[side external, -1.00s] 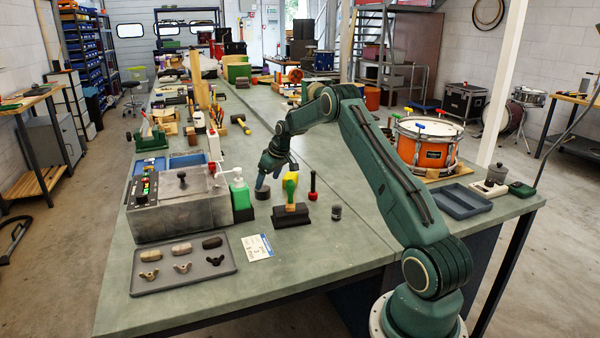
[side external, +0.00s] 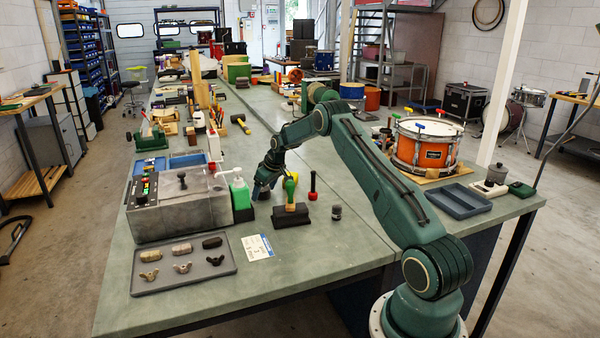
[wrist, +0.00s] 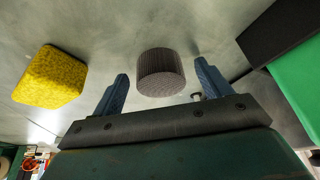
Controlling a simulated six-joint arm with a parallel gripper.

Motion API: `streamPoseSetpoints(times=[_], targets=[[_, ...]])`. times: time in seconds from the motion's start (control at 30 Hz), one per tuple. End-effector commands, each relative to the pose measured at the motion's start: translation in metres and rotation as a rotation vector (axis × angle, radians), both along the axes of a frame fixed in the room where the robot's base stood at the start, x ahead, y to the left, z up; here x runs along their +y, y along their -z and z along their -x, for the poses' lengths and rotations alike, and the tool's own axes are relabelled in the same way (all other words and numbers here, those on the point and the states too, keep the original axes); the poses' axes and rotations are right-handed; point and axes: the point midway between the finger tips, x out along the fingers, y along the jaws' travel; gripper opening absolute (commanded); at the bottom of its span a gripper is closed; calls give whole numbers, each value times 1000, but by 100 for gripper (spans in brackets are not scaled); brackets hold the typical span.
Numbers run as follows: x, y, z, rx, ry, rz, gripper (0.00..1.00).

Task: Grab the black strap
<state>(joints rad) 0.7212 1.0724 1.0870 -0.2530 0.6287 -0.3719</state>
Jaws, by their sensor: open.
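A dark ribbed cylinder, which looks like the rolled black strap (wrist: 161,73), stands on the bench in the wrist view. My gripper (wrist: 161,82) is open, with one blue finger to each side of the roll. A gap shows between the roll and each finger, so it is not clamped. In the side view my gripper (side external: 265,181) is low over the bench, just right of the green pump bottle (side external: 241,194), and mostly hides the roll.
A yellow block (wrist: 50,77) lies left of the roll in the wrist view; the green bottle's black base (wrist: 283,28) is at the right. A brush with a green handle (side external: 290,190) stands in front of my gripper. A grey parts tray (side external: 184,262) lies nearer the front.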

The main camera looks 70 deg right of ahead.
Motion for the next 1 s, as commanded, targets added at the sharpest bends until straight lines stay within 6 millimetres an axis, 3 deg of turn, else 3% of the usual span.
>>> streamPoseSetpoints(times=[0.33,0.57,1.0], targets=[[0,0,0,0,0,0,75],[0,0,0,0,0,0,30],[0,-6,0,-1,0,1,28]])
